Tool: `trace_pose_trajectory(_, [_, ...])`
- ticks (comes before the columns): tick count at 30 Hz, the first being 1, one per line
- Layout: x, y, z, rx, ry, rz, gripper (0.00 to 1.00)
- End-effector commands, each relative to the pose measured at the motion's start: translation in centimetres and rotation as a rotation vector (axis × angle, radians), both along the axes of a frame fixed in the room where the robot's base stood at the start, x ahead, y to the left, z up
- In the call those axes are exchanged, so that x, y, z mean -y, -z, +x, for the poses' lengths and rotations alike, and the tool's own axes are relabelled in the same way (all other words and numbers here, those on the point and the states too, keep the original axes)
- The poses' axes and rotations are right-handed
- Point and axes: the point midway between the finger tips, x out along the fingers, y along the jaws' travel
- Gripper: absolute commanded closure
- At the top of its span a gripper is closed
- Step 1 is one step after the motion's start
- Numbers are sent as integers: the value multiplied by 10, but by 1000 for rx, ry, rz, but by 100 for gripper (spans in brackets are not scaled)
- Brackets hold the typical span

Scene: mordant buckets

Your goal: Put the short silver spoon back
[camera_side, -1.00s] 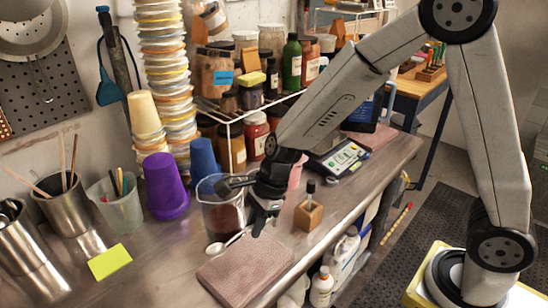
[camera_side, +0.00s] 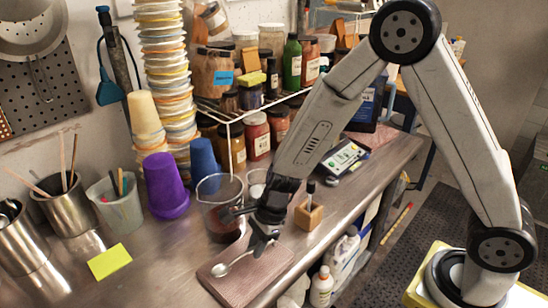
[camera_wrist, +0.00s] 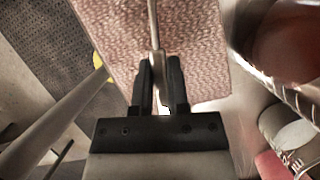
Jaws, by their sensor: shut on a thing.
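The short silver spoon (camera_side: 222,269) has its bowl to the left and its handle running right to my gripper (camera_side: 264,246). My gripper is shut on the handle. The spoon is over the brownish-pink textured pad (camera_side: 252,287) at the bench's front. I cannot tell whether its bowl touches the pad. In the wrist view the spoon's handle (camera_wrist: 154,25) runs up from between my fingertips (camera_wrist: 159,75), with the pad (camera_wrist: 205,45) behind it. The spoon's bowl is out of the wrist view.
A glass beaker (camera_side: 220,218) with dark red contents stands just behind my gripper. A wooden block (camera_side: 308,216) holding a small vial stands to the right. A yellow note (camera_side: 109,261) lies left. Purple (camera_side: 165,190) and blue cups stand behind. The bench's front edge is close.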

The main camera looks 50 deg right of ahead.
Motion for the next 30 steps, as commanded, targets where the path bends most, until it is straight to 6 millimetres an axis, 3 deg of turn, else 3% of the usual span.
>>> trace_pose_trajectory(13, [0,5,0,0,0,0,100])
trace_pose_trajectory(14, [0,6,0,0,0,0,78])
trace_pose_trajectory(17, [0,5,0,1,-1,0,46])
trace_pose_trajectory(30, [0,7,0,0,-1,0,45])
